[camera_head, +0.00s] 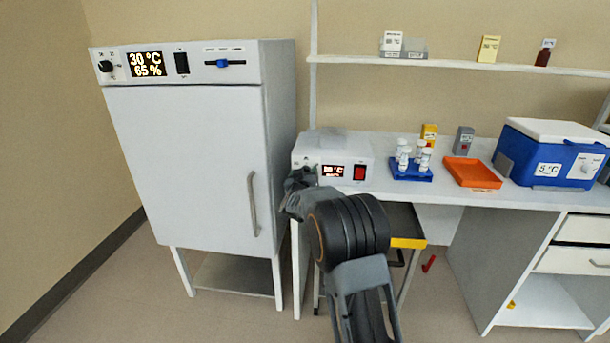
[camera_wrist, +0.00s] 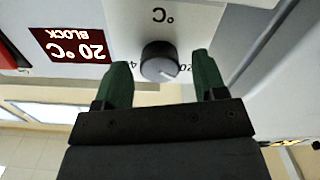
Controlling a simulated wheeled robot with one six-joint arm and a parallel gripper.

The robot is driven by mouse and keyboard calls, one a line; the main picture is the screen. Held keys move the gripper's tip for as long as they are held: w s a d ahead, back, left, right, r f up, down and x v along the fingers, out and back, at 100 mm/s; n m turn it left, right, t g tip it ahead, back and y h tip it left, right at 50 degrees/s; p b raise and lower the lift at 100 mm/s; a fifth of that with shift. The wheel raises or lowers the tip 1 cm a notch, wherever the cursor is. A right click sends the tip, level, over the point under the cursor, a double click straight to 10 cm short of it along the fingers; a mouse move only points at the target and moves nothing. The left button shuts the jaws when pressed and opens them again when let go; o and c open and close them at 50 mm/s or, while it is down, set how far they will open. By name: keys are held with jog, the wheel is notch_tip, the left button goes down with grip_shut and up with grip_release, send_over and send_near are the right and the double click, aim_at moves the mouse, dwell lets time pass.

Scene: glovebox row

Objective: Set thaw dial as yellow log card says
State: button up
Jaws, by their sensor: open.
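The thaw block (camera_head: 312,151) is a white box at the left end of the bench with a lit display. In the wrist view, the display (camera_wrist: 68,46) appears upside down and reads 20 °C BLOCK. The dark round thaw dial (camera_wrist: 159,60) has a light pointer mark, with partly visible scale figures beside it. My gripper (camera_wrist: 162,62) is open, its green fingers on either side of the dial with gaps showing. In the head view, my gripper (camera_head: 299,181) is at the block's front and hides the dial. A yellow card (camera_head: 489,48) stands on the shelf, its print too small to read.
A white incubator (camera_head: 190,150) showing 30 °C and 65 % stands left of the bench. A red switch (camera_head: 359,173) is right of the display. A blue vial rack (camera_head: 411,172), orange tray (camera_head: 472,171) and blue cooler (camera_head: 545,160) stand further right.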

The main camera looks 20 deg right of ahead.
jog(key=shift+w, duration=0.15)
jog(key=c, duration=0.9)
jog(key=shift+c, duration=0.2)
jog(key=shift+f+m+b, duration=0.1)
jog(key=shift+m+b, duration=0.2)
jog(key=shift+b, duration=0.05)
jog(key=m+b, duration=0.8)
jog(key=m, duration=0.3)
jog(key=shift+d, duration=0.1)
